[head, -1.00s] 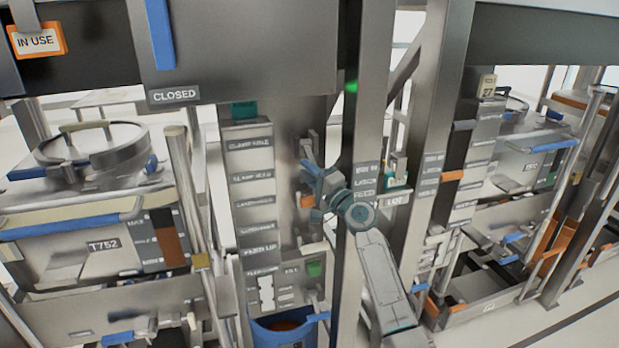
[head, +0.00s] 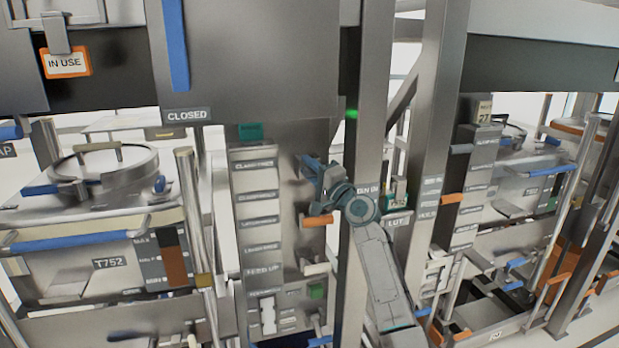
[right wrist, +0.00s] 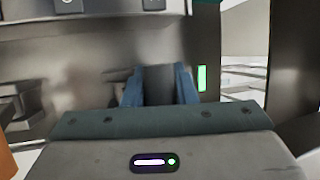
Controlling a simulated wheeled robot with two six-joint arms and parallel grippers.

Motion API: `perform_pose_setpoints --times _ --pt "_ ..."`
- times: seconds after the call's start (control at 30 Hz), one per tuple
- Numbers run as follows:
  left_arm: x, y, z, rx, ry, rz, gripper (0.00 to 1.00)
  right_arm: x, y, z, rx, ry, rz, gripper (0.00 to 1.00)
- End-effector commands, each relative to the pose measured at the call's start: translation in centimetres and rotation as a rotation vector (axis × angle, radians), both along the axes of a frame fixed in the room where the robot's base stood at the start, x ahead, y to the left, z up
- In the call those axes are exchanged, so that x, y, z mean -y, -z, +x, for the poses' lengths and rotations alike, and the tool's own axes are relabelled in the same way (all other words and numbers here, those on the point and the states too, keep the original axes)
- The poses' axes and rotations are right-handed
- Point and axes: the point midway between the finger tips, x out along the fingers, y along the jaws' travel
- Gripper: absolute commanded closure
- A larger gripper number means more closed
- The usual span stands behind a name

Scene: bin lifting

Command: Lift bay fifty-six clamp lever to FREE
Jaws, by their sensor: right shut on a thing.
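My right gripper (head: 310,172) is raised against the grey metal column in the middle of the head view. In the right wrist view its two blue fingers (right wrist: 160,88) are shut on a dark grey upright piece, which I take to be the clamp lever (right wrist: 157,84). In the head view the gripper mostly hides that lever. An orange handle (head: 317,220) sticks out just below the gripper. No bay number fifty-six is legible. My left gripper is not in view.
A steel post (head: 352,270) with a green light stands beside my right arm. Another bay (head: 480,190) is at right.

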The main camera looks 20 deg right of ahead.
Motion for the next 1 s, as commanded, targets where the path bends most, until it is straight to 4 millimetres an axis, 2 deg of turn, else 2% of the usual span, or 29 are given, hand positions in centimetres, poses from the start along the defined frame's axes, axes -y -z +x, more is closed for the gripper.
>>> perform_pose_setpoints --times 0.27,0.8,0.83,0.9,0.93,1.0 --pt "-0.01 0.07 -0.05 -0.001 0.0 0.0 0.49 0.34 -1.02 0.39 0.006 0.009 -0.006 1.0" --pt "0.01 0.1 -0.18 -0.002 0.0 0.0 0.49 0.45 -0.89 0.5 0.002 0.011 -0.009 1.0" --pt "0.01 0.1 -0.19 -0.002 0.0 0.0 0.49 0.45 -0.88 0.5 0.002 0.012 -0.008 0.71" --pt "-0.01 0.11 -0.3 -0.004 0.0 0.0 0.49 0.44 -0.85 0.49 0.001 0.011 -0.008 0.57" --pt "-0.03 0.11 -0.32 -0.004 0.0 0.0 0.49 0.41 -0.84 0.49 0.001 0.01 -0.007 0.53" --pt "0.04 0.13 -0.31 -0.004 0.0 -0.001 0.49 0.36 -0.81 0.48 0.0 0.008 -0.007 0.53"
